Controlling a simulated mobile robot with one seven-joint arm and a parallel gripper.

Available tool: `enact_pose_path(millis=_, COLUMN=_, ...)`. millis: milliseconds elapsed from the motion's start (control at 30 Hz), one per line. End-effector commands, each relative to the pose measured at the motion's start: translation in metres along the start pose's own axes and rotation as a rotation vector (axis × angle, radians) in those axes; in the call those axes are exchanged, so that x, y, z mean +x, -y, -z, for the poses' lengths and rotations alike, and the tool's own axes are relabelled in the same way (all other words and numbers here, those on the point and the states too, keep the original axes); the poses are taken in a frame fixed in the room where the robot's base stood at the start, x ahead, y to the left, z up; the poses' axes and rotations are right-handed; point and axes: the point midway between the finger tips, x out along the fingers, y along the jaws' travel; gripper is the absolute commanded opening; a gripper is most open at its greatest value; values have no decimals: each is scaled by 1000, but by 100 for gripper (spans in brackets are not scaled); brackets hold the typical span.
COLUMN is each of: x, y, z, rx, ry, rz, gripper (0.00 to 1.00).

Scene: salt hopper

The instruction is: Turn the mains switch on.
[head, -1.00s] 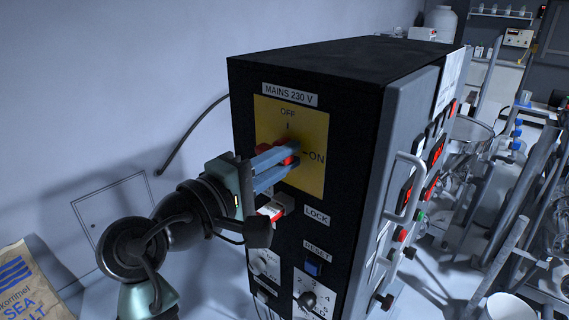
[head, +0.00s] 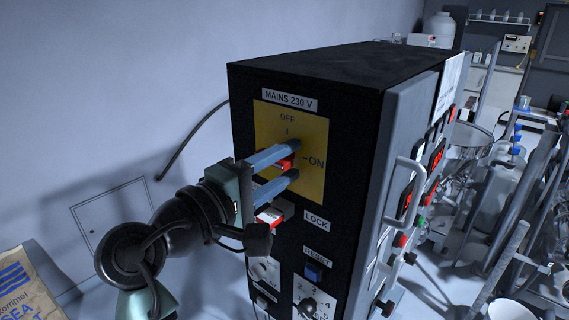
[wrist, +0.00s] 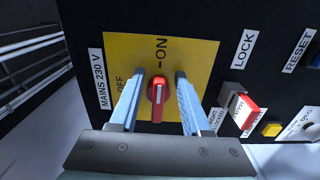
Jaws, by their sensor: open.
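The mains switch is a red knob (wrist: 157,90) on a yellow plate (head: 308,182) of the black cabinet. In the wrist view its long grip and white line run toward the ON mark, not toward OFF at the left. The plate also shows in the wrist view (wrist: 202,58). My gripper (head: 294,160) is open at the plate, one finger above and one below the knob. In the wrist view my gripper (wrist: 160,77) has a gap on each side of the knob. In the head view the fingers partly hide the knob.
A red-and-white lock piece (head: 268,216) sits just below the plate, close to my gripper; it also shows in the wrist view (wrist: 243,112). A blue reset button (head: 313,270) and a dial (head: 308,306) are lower. A paper sack (head: 28,285) stands at the lower left.

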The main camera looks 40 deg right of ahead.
Motion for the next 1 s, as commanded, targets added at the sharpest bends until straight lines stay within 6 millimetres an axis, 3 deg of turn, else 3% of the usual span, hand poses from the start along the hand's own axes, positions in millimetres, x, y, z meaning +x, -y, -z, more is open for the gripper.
enact_pose_path(millis=167, x=-13, y=1, z=1, rx=1, ry=-4, rz=-2, gripper=48)
enact_pose_path(millis=500, x=-86, y=2, z=1, rx=3, ry=-6, rz=0, gripper=48)
enact_pose_path(millis=700, x=-118, y=1, z=1, rx=1, ry=-3, rz=0, gripper=48)
enact_pose_path(millis=1000, x=-130, y=0, z=0, rx=1, ry=0, rz=0, gripper=48)
